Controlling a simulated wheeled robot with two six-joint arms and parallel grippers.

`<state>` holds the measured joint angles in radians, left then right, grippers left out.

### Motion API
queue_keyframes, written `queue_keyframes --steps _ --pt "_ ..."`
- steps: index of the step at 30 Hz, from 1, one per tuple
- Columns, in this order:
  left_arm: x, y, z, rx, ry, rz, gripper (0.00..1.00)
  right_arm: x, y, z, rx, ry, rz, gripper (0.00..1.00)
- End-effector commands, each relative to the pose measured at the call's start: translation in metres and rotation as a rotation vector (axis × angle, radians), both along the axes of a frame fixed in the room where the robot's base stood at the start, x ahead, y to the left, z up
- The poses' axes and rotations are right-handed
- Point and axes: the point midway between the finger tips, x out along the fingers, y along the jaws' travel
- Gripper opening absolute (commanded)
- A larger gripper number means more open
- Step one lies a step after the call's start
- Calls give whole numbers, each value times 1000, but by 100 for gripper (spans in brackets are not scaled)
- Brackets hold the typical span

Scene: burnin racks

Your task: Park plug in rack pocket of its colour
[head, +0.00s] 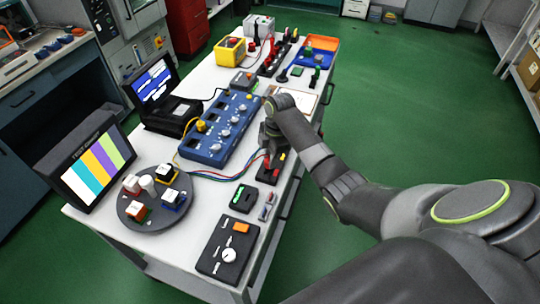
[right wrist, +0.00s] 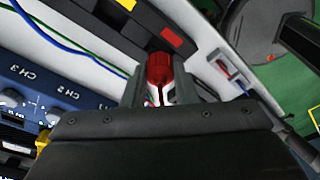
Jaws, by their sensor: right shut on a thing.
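My right gripper (right wrist: 158,88) is shut on a red plug (right wrist: 158,68), which shows between the two fingers in the right wrist view. In the head view my right gripper (head: 269,135) is over the table beside the blue channel box, and the plug is hidden by my wrist. A black rack (head: 264,178) with yellow and red colour marks lies just in front of the gripper. The rack (right wrist: 148,22) also shows past the plug in the right wrist view, with a yellow and a red patch. Whether the plug touches it cannot be told. My left gripper is out of view.
The blue channel box (head: 215,140) with knobs stands left of my gripper. Coloured cables (head: 215,176) run across the white table. A round dark tray (head: 130,221) with several blocks, a monitor (head: 92,165) and a dark panel (head: 214,262) with a white dial stand nearer.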

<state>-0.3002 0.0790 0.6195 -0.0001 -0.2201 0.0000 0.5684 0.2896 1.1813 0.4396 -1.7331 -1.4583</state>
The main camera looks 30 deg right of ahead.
Motion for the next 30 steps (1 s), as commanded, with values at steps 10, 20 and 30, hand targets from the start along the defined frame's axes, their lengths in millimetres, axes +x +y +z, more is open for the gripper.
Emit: queue_keyframes --steps 10,20,30 --pt "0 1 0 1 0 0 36 0 0 0 0 0 0 4" --pt "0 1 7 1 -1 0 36 0 0 0 0 0 -1 4" --pt "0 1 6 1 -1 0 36 0 0 -1 0 0 0 4"
